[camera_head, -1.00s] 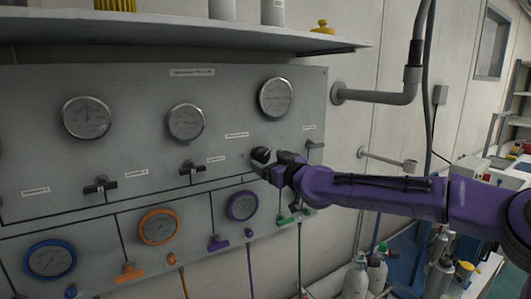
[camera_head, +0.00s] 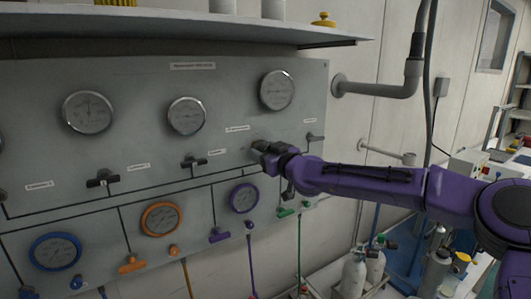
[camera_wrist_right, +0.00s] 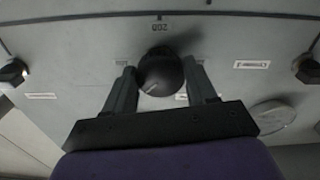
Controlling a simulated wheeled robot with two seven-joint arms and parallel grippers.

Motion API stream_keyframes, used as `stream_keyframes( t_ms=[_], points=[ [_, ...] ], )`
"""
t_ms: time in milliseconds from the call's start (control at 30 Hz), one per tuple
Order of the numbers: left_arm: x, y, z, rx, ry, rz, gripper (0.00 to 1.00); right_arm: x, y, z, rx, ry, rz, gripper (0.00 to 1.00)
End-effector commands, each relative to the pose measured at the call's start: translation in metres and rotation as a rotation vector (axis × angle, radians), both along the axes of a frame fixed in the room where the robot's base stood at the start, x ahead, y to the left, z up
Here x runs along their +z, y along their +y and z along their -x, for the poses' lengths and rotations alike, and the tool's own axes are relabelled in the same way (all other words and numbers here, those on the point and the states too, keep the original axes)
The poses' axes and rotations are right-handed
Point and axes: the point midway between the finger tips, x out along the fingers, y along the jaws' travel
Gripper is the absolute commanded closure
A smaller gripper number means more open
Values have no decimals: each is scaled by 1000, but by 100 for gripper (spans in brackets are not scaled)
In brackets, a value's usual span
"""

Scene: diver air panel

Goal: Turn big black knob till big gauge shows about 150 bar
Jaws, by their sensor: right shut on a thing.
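The big black knob (camera_wrist_right: 160,72) sits between the two fingers of my right gripper (camera_wrist_right: 161,84) in the right wrist view. The fingers are shut on its sides, and a light pointer line shows on its face. Printed marks including 200 are on the panel around it. In the head view my right gripper (camera_head: 268,151) is at the panel and mostly hides the knob. The big round gauge (camera_head: 277,90) is above the gripper at the upper right of the panel; its needle and reading are too small to make out. My left gripper is not in view.
The grey panel (camera_head: 45,100) carries other gauges (camera_head: 187,115), black valve handles (camera_head: 193,162) and coloured gauges below. A shelf (camera_head: 180,32) juts out above. Gas bottles (camera_head: 354,274) stand at lower right.

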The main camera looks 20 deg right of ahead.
Motion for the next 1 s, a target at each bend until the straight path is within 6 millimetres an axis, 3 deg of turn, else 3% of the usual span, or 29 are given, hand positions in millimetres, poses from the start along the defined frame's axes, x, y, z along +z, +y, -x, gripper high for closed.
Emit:
stream_keyframes(
  t_ms=[267,1000],
  points=[
    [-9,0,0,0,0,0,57,-1,0,0,-1,31,-149,74],
    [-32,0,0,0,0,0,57,1,0,0,-2,182,-831,74]
  ],
)
